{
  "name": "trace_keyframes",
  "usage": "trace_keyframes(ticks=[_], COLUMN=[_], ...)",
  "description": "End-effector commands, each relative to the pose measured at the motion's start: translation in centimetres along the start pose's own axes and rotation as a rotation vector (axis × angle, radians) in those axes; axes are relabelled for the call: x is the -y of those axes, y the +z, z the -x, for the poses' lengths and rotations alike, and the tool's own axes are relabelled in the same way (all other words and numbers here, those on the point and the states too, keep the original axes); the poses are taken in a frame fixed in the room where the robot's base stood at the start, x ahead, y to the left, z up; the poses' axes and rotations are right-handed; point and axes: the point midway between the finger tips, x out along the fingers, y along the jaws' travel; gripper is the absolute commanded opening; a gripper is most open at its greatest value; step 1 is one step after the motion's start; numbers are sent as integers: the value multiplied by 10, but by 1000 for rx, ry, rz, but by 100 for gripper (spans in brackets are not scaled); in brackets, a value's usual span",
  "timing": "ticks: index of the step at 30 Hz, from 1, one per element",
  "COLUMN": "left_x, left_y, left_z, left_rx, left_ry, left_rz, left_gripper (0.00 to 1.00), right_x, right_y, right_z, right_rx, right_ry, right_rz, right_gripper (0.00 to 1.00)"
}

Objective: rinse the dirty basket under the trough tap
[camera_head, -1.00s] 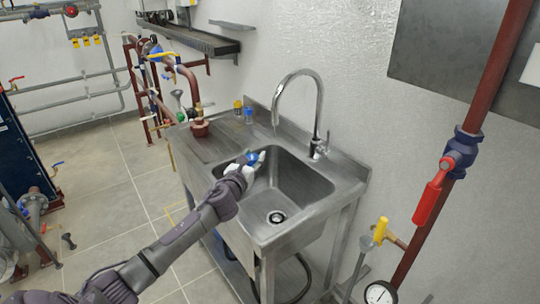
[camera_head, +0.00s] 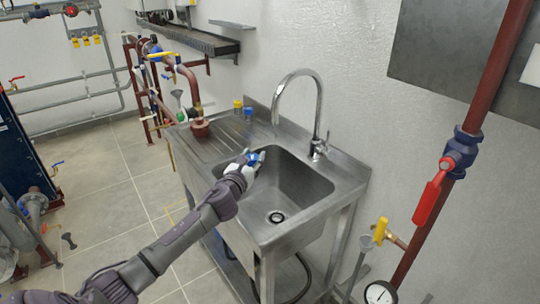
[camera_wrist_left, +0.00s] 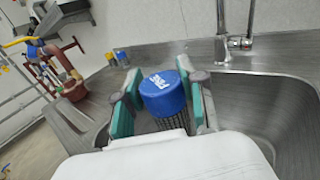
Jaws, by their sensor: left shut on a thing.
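My left gripper (camera_head: 253,159) is over the left rim of the steel trough (camera_head: 305,190). It is shut on a basket with a blue cap, seen in the left wrist view (camera_wrist_left: 163,95). White lettering shows on the cap and dark mesh below it, between teal finger pads. The basket's lower end is hidden, and dirt on the mesh cannot be made out. The tap (camera_head: 319,112) stands at the back of the trough, its curved spout above and to the right of the gripper. No water stream is visible. My right gripper is not in view.
A yellow-capped item (camera_head: 238,106) and a blue-capped item (camera_head: 248,113) stand at the back of the ribbed drainboard (camera_head: 222,140). A brown pipe with a red-handled valve (camera_head: 433,195) stands to the right. The trough basin is empty around its drain.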

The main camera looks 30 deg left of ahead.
Motion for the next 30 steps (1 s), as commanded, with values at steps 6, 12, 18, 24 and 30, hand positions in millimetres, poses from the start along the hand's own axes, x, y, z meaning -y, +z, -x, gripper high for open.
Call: trace_keyframes(ticks=[6,12,18,24,30], left_x=[-8,-16,-23,-25,-25], left_y=[17,29,39,40,40], left_z=[14,27,39,43,42], left_rx=[-1,-1,-1,1,1], left_ry=[0,0,0,0,0], left_rz=[-3,-3,-1,-1,-1], left_gripper=[8,8,8,8,8], right_x=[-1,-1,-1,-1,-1], right_y=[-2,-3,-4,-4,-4], right_z=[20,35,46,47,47], right_rx=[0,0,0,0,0], right_ry=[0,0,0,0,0], right_rz=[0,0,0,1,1], right_gripper=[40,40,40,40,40])
